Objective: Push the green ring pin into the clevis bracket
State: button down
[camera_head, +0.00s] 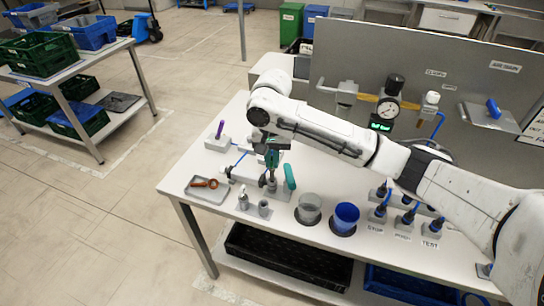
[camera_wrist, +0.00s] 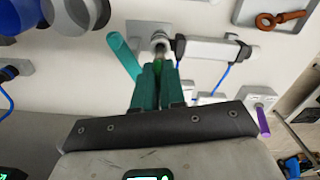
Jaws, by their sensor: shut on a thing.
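My gripper (camera_head: 271,160) points down at the small fixture on the left part of the table. In the wrist view its teal fingers (camera_wrist: 157,85) are close together, with a bit of the green ring pin (camera_wrist: 158,66) showing between their tips. Most of the pin is hidden by the fingers. Just beyond the tips is the grey metal clevis bracket (camera_wrist: 159,41), at the end of a white cylinder (camera_wrist: 205,50). The bracket also shows below my gripper in the head view (camera_head: 271,184). I cannot tell whether the pin has entered its hole.
A teal handle (camera_head: 290,176) stands close beside the bracket. A tray (camera_head: 212,196) with an orange ring-ended part (camera_head: 204,183) lies to the left. A purple pin (camera_head: 220,129) stands behind left.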

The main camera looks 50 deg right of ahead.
aim_at(272, 169)
jog(key=shift+f+p, duration=0.65)
jog(key=shift+f, duration=1.45)
dwell(2.0)
jog(key=c, duration=0.6)
grip_release()
jog(key=shift+r, duration=0.15)
jog(key=shift+r+p, duration=1.5)
jog(key=shift+p, duration=0.2)
jog(key=shift+r+p, duration=0.55)
jog(key=shift+r, duration=0.8)
jog(key=shift+a, duration=0.1)
